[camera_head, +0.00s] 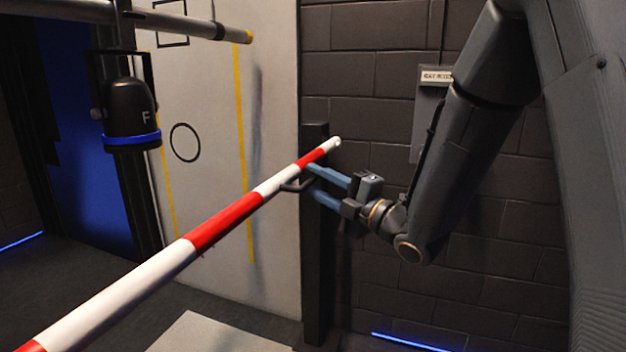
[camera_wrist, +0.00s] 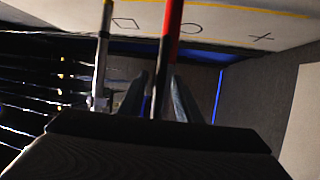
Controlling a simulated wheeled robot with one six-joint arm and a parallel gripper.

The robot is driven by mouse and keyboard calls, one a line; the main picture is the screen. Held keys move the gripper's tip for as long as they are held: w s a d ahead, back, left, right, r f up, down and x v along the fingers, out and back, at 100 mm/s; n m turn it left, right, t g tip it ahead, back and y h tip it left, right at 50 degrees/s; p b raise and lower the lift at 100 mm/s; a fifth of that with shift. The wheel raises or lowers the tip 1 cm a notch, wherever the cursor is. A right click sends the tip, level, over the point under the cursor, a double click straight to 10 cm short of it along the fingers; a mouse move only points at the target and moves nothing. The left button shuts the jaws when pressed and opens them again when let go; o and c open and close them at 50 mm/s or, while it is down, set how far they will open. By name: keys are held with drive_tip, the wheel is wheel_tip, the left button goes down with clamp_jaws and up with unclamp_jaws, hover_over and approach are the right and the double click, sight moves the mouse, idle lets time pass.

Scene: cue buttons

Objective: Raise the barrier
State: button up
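The barrier (camera_head: 225,222) is a red and white striped pole. It slants from the lower left up to its white tip beside a dark post (camera_head: 316,250). A dark loop handle (camera_head: 297,186) is on the pole near that tip. My gripper (camera_head: 312,181) has blue fingers, spread apart, and reaches in from the right at the handle, just under the pole. In the wrist view my gripper (camera_wrist: 160,92) has a finger on each side of a dark bar, with the red part of the barrier (camera_wrist: 173,28) beyond. I cannot tell whether a finger touches the handle.
A dark lamp (camera_head: 130,112) marked F hangs from a grey overhead pipe (camera_head: 185,24) at the upper left. A pale panel (camera_head: 205,105) with drawn shapes and yellow lines stands behind the barrier. A brick wall (camera_head: 510,250) with a small sign is behind my arm.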

drive_tip(key=shift+w+a+r, duration=0.1)
drive_tip(key=shift+w+a, duration=0.4)
clamp_jaws()
